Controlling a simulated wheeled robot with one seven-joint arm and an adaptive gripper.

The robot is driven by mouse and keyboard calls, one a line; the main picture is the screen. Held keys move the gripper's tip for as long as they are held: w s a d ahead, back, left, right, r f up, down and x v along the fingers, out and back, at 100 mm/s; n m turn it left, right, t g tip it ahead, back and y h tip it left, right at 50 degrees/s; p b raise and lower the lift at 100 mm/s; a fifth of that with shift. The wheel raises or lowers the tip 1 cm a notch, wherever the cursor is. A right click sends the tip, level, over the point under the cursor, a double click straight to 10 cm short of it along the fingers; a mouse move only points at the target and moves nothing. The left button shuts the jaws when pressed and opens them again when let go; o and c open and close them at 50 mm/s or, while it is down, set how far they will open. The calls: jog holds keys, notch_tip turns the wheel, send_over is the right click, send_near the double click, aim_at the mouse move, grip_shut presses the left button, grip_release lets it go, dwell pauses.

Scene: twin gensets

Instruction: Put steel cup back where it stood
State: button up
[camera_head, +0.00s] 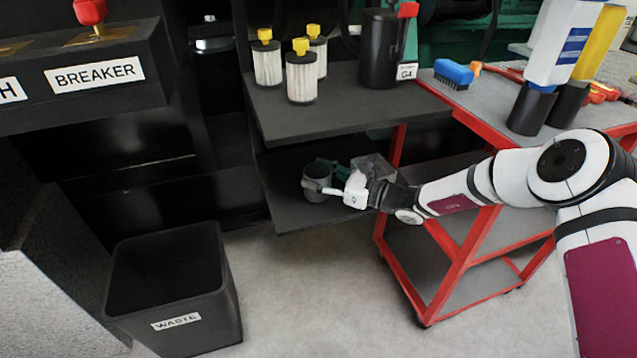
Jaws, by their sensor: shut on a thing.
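The steel cup (317,172) is a small grey cup over the lower dark shelf (285,205), near the shelf's front left part. It looks upright. My gripper (320,187) reaches in from the right and is shut on the cup, its fingers around the cup's side. I cannot tell whether the cup's base touches the shelf or hangs just above it. The fingers hide part of the cup.
A green object and a grey block (372,164) lie behind my gripper. The upper shelf (350,112) overhangs, bearing yellow-capped filters (301,78) and a black canister (379,50). A red-framed cart (470,240) stands right; a black waste bin (172,285) stands lower left.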

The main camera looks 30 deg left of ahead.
aim_at(329, 182)
jog(key=shift+f, duration=0.25)
jog(key=shift+f, duration=0.15)
jog(key=o, duration=1.4)
jog(key=shift+c, duration=0.2)
jog(key=shift+r, duration=0.2)
jog(key=d+p, duration=0.1)
jog(key=d, duration=0.4)
jog(key=d+p, duration=0.1)
jog(key=d, duration=0.1)
jog(key=shift+w+d+f+p, duration=0.1)
jog(key=shift+w+d+p, duration=0.1)
jog(key=shift+w+p, duration=0.1)
jog(key=shift+s, duration=0.1)
